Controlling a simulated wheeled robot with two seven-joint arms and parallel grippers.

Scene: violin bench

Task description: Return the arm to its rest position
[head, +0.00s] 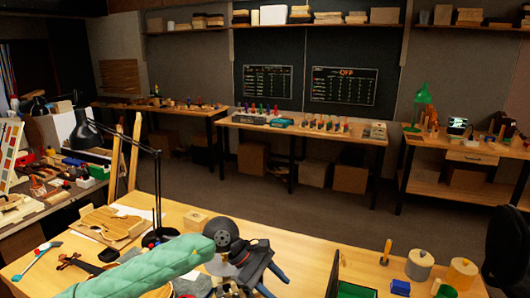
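My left arm, in a pale green padded sleeve, comes in from the lower left of the head view and reaches over the front workbench (310,240). Its dark wrist leads to my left gripper (262,268), which is black and hangs low over the bench near the middle of the bottom edge. The fingers are dark and partly hidden, so I cannot tell whether they are open or shut, or whether they touch anything. Blue parts show beside them. My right gripper is not in view.
A violin body (112,224) lies at the bench's left, with a black desk lamp (158,190) near it. A grey canister (420,264) and a wooden one (461,272) stand at the right. The bench's back middle is clear.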

